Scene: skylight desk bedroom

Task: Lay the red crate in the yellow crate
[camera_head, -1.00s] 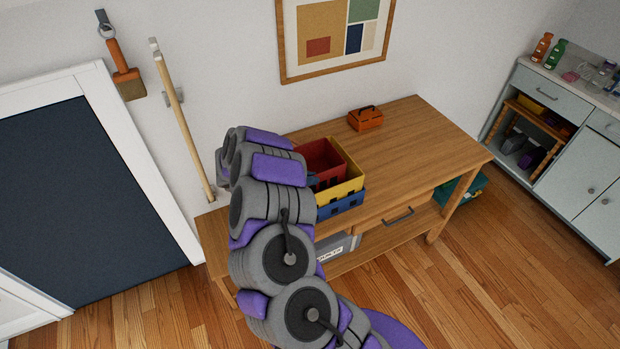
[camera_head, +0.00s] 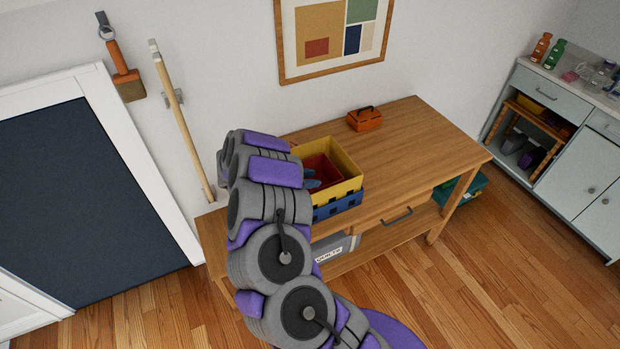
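The red crate (camera_head: 326,167) sits low inside the yellow crate (camera_head: 345,160), whose walls rise above it at the back and right. Its left part is hidden behind my arm. The yellow crate stands on a blue crate (camera_head: 345,203) on the wooden table. My gripper (camera_head: 312,180) shows only as small blue-grey fingers at the red crate's near left side, within the yellow crate's opening. Whether the fingers grip the red crate's wall is too small to tell.
An orange toolbox (camera_head: 365,119) stands at the back of the wooden table (camera_head: 425,140). The tabletop right of the crates is clear. A grey box marked quilts (camera_head: 330,254) is on the shelf below. A broom handle (camera_head: 180,125) leans on the wall at left.

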